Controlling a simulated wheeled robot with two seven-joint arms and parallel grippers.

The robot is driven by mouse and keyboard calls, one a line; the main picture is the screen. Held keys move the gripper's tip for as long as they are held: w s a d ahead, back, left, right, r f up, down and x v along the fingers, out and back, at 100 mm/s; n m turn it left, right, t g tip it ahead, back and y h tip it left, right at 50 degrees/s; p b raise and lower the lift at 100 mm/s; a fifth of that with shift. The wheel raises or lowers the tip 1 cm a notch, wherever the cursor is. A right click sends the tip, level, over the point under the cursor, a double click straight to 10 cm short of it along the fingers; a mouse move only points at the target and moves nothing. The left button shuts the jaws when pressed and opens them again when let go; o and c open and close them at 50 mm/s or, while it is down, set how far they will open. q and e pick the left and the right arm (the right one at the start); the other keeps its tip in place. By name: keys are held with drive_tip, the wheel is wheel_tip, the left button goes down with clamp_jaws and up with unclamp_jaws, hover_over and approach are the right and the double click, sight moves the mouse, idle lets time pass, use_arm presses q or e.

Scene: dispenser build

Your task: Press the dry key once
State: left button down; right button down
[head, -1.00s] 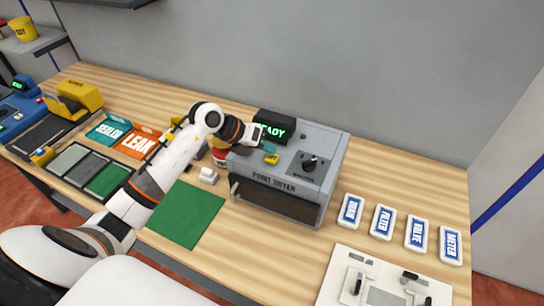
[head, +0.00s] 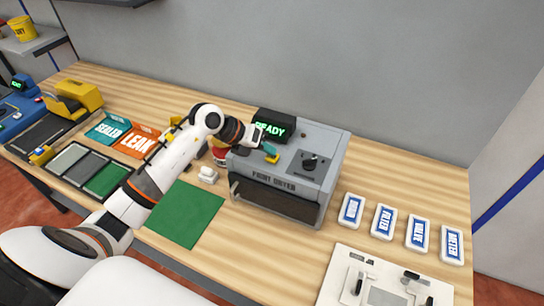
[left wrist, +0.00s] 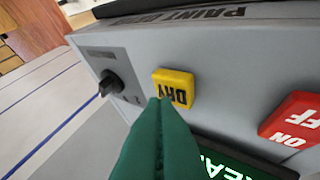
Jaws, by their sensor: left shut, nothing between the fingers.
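The grey paint dryer (head: 275,185) stands on the bench with its black display (head: 273,126) reading READY in green. Its yellow DRY key (head: 271,159) is on the top and is partly covered by my fingers in the head view. In the left wrist view the DRY key (left wrist: 173,88) shows most of its face. My left gripper (head: 270,151) is shut and empty, with teal fingertips right at the key. In the left wrist view the fingertips (left wrist: 160,101) overlap the key's edge; I cannot tell whether they touch it. My right gripper is not in view.
A dark knob (head: 310,162) is on the dryer's top. A red ON/OFF switch (left wrist: 292,118) sits near the key. Several labelled white blocks (head: 383,221) and a white jig board (head: 385,280) lie to the right. A green mat (head: 186,215) lies in front.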

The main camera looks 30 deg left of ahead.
sight(267, 157)
use_arm(q)
drive_tip(key=shift+f+b, duration=0.45)
drive_tip(key=shift+f, duration=0.05)
idle(0.6)
drive_tip(key=shift+r, duration=0.1)
drive_tip(key=shift+r+p, duration=0.7)
drive_tip(key=shift+r, duration=0.15)
drive_tip(key=shift+r+p, duration=1.8)
drive_tip(key=shift+r, duration=0.75)
drive_tip(key=shift+f, duration=0.1)
